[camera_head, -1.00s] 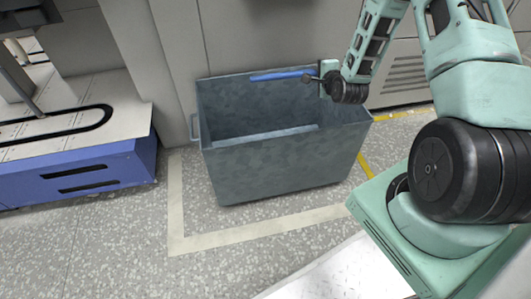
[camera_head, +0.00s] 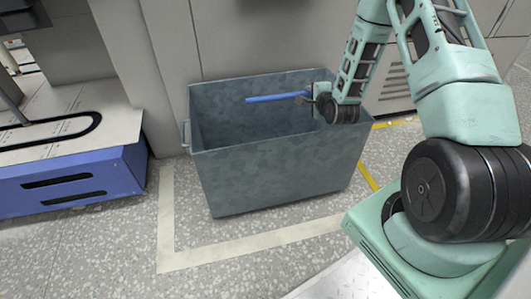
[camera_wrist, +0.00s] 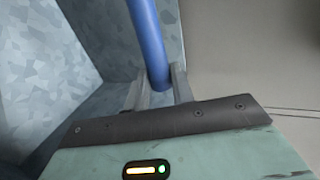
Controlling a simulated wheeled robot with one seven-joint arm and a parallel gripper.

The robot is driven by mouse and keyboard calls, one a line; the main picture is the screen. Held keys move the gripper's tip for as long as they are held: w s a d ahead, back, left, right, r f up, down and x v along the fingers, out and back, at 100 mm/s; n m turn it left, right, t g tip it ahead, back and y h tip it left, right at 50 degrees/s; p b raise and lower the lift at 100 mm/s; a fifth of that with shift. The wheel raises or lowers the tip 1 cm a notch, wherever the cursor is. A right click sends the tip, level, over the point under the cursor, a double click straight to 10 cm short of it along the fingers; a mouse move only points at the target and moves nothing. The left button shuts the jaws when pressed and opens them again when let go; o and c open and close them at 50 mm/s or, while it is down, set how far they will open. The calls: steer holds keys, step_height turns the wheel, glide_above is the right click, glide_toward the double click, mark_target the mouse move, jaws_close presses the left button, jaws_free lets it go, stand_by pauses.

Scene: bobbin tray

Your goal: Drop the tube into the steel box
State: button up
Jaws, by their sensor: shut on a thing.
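The blue tube (camera_head: 272,98) is held level over the opening of the grey steel box (camera_head: 285,165), near its back rim, in the head view. My gripper (camera_head: 310,96) is shut on the tube's right end. In the wrist view the blue tube (camera_wrist: 148,40) stands out from between the two fingers of my gripper (camera_wrist: 160,88). The steel box's mottled inner wall (camera_wrist: 40,55) shows beside and below it. I see nothing lying in the visible part of the box. Its floor is partly hidden by the front wall.
A blue-sided bench (camera_head: 75,180) with a slotted light top stands to the left of the box. Grey cabinets (camera_head: 260,40) stand behind it. Pale floor tape (camera_head: 165,225) runs around the box, and the speckled floor in front is clear.

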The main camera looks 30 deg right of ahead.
steer(key=o, duration=1.1)
steer(key=shift+c, duration=0.2)
steer(key=p+v, duration=1)
steer(key=v, duration=0.7)
steer(key=shift+s, duration=0.2)
steer(key=shift+a, duration=0.1)
